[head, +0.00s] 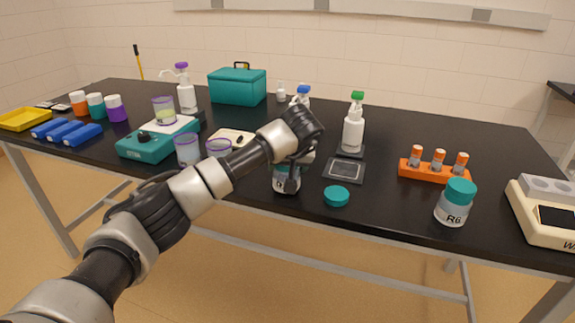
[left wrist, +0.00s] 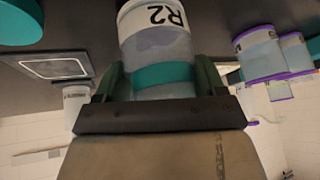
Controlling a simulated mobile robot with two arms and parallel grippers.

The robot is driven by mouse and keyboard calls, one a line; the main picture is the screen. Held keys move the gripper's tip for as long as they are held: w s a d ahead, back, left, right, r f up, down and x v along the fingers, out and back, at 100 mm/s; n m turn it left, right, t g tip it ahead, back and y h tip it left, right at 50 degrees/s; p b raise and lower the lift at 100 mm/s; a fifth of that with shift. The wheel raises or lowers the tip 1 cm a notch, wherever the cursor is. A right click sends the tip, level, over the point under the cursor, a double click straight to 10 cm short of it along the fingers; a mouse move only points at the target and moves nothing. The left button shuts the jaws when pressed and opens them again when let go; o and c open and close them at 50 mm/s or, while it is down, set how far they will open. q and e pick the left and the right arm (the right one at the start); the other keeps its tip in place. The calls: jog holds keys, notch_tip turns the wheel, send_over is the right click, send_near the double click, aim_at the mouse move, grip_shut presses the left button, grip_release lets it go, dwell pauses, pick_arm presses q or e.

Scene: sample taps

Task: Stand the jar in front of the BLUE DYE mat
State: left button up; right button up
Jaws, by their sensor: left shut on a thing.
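My left gripper (head: 290,166) is shut on a clear jar (head: 286,181) near the table's front edge. In the left wrist view the jar (left wrist: 158,35) has a white label "R2" and a teal band between the fingers (left wrist: 155,80). It looks upright and low; I cannot tell whether its base touches the table. A blue-topped pump bottle (head: 303,92) stands behind my gripper, mostly hidden. I cannot make out its mat or any BLUE DYE lettering. A dark mat with a pale square outline (head: 345,170) lies in front of the green-topped pump bottle (head: 353,128). My right gripper is not in view.
A loose teal lid (head: 337,196) lies right of the jar. Jar R6 (head: 454,205), an orange tube rack (head: 434,172) and a scale (head: 548,215) are at the right. Purple-rimmed beakers (head: 188,150) and a teal device (head: 158,140) stand at the left, close to my arm.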

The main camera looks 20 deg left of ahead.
pick_arm(q)
jog(key=shift+f, duration=0.25)
jog(key=shift+f, duration=0.1)
jog(key=o, duration=1)
